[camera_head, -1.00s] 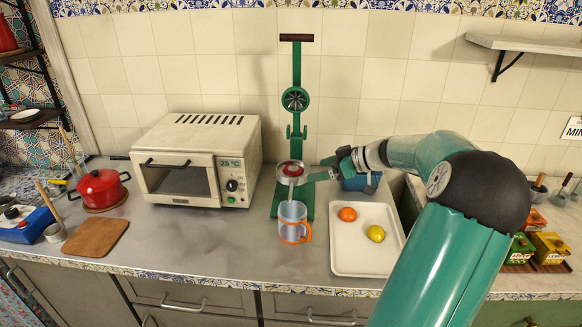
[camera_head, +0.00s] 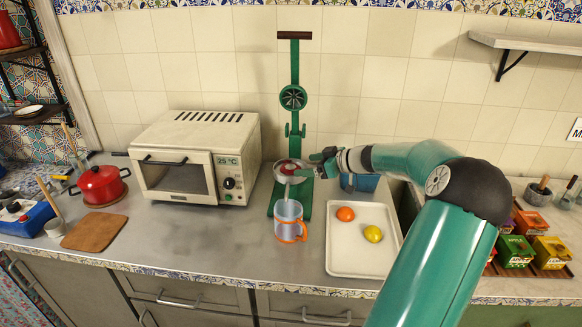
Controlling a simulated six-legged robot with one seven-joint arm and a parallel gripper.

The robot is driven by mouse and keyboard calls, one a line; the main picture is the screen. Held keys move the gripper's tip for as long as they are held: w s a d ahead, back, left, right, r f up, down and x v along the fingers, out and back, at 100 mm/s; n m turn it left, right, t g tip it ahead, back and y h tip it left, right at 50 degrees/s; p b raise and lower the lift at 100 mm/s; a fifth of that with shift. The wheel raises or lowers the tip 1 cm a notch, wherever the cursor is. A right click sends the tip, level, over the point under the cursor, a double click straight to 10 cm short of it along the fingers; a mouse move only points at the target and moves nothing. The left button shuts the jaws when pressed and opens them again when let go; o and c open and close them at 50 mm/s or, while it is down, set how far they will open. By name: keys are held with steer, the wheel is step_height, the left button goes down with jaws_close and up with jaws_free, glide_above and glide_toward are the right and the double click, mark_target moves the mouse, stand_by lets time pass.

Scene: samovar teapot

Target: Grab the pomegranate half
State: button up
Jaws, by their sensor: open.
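The red pomegranate half (camera_head: 288,167) sits in the metal cup of the green hand juicer (camera_head: 295,130). My gripper (camera_head: 314,164) is just right of the cup, close beside the pomegranate half. Its fingers are open and point left toward the fruit. They are small in this view, and I cannot tell whether they touch the fruit or the cup rim.
A clear jug with an orange handle (camera_head: 289,221) stands under the juicer cup. A white tray (camera_head: 350,262) holds an orange and a lemon. A cream oven (camera_head: 195,155) stands to the left. A blue container (camera_head: 362,183) is partly hidden below my arm.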

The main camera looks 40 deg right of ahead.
mark_target(297, 165)
steer(key=x, duration=0.5)
steer(key=shift+w+d, duration=0.1)
steer(key=c, duration=1.2)
